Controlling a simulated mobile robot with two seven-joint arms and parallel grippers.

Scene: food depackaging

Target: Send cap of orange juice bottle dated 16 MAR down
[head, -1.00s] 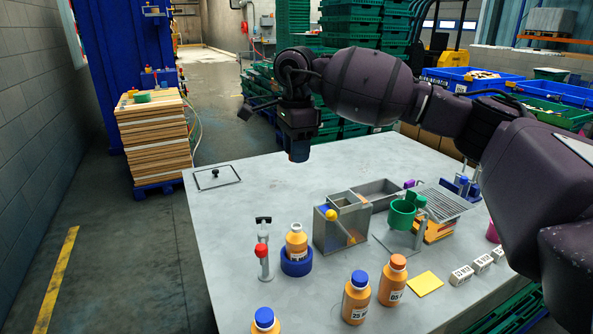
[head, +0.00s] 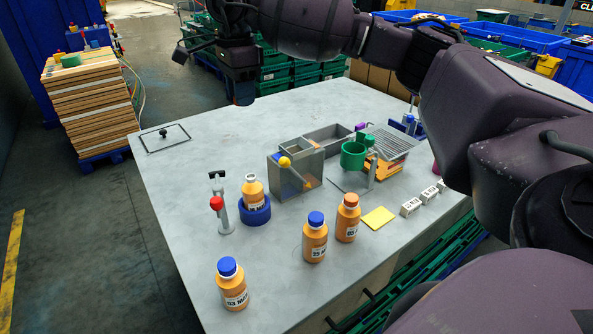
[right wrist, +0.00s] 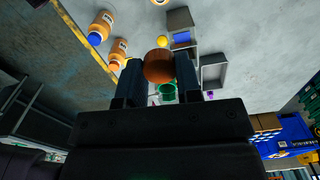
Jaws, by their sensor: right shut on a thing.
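My right gripper (head: 239,94) hangs above the far part of the table, and its grip is hard to see in the head view. In the right wrist view its fingers (right wrist: 159,78) are shut on an orange-brown cap (right wrist: 158,64). An orange juice bottle (head: 253,193) with a bare pale neck stands upright in a blue ring holder (head: 255,215); its label is partly hidden and its date cannot be read. A flat framed hatch (head: 156,143) with a black knob lies at the table's far left corner. My left gripper is not in view.
Blue-capped bottles (head: 232,285) (head: 315,238) and an orange-capped bottle (head: 347,218) stand in front. A metal box (head: 290,181) with a yellow-knobbed lever, a green cup (head: 354,156) on a stand and a red-knobbed device (head: 222,212) stand mid-table.

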